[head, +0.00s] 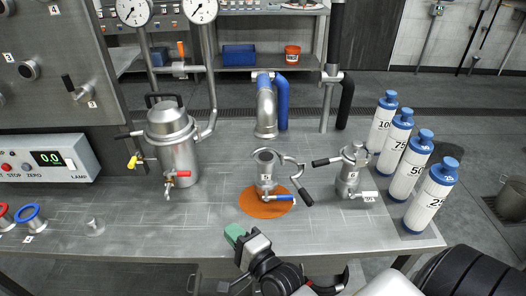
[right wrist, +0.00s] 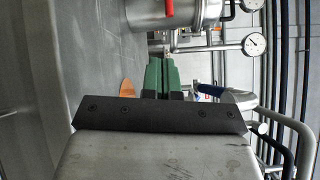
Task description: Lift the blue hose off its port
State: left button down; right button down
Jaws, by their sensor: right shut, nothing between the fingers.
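The blue hose (head: 283,103) hangs at the back of the bench, just right of a wide steel elbow pipe (head: 266,112). Its top meets a steel fitting near the top of the elbow; I cannot tell how it sits there. My right gripper (head: 234,234) has green fingertips and is over the front edge of the bench, well in front of the hose. In the right wrist view its green fingers (right wrist: 162,76) are together and empty. The hose is not clearly visible in that view. My left gripper is not in view.
A steel mixer (head: 266,170) with a blue-handled valve stands on an orange mat (head: 258,207), between my right gripper and the hose. A second small vessel (head: 350,172) and several blue-capped bottles (head: 407,168) stand right. A jacketed vessel (head: 173,140) with gauges stands left.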

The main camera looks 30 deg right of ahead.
jog(key=w+d+r+m+t+h, duration=0.2)
jog(key=d+r+m+t+h, duration=0.15)
jog(key=m, duration=0.45)
jog(key=m+h+p, duration=0.4)
jog(key=m+h, duration=0.8)
jog(key=m, duration=0.4)
send_near(263, 137)
jog(key=w+d, duration=0.3)
jog(key=w, duration=0.2)
notch_tip(263, 137, up, 3)
jog(key=p, duration=0.2)
jog(key=shift+w+d+f+g+p, duration=0.1)
jog(key=shift+w+d+g+p, duration=0.1)
jog(key=shift+g+p, duration=0.15)
